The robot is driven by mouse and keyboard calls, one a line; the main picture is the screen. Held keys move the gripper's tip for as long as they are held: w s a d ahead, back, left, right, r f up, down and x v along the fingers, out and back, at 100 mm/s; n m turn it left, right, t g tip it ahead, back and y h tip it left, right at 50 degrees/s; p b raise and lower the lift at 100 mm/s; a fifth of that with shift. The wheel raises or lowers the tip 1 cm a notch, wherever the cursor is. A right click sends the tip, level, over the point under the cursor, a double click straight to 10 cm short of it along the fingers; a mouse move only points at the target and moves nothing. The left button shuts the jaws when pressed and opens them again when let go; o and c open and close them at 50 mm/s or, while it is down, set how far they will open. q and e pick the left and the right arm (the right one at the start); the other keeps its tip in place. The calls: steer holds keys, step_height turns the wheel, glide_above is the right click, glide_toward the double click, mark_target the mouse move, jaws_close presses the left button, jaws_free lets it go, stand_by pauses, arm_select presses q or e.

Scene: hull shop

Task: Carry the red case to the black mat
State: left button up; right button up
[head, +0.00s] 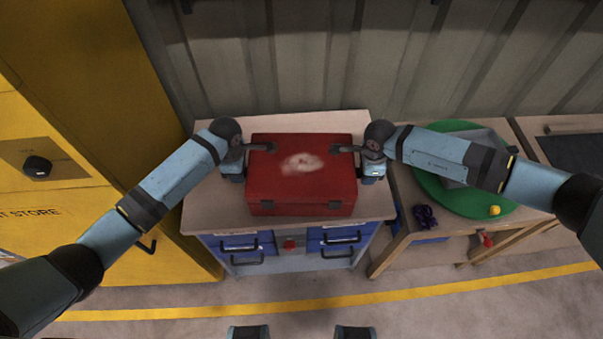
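The red case (300,185) lies flat and closed on the light top of a blue-drawer cabinet, with a pale worn patch on its lid and two dark latches at its front. My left gripper (262,147) is at the case's left side, its dark fingers reaching over the lid's edge. My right gripper (343,149) is at the right side in the same way. Whether the fingers are closed on the case cannot be made out. A dark, flat surface that may be the black mat (585,150) shows at the far right, cut by the picture's edge.
A yellow cabinet (60,200) stands left. A corrugated wall is behind. Floor in front is clear.

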arm_select(q)
jaws_close()
arm_select(e)
jaws_close()
arm_select(q)
steer(key=shift+r, duration=0.15)
arm_select(e)
steer(key=shift+r, duration=0.15)
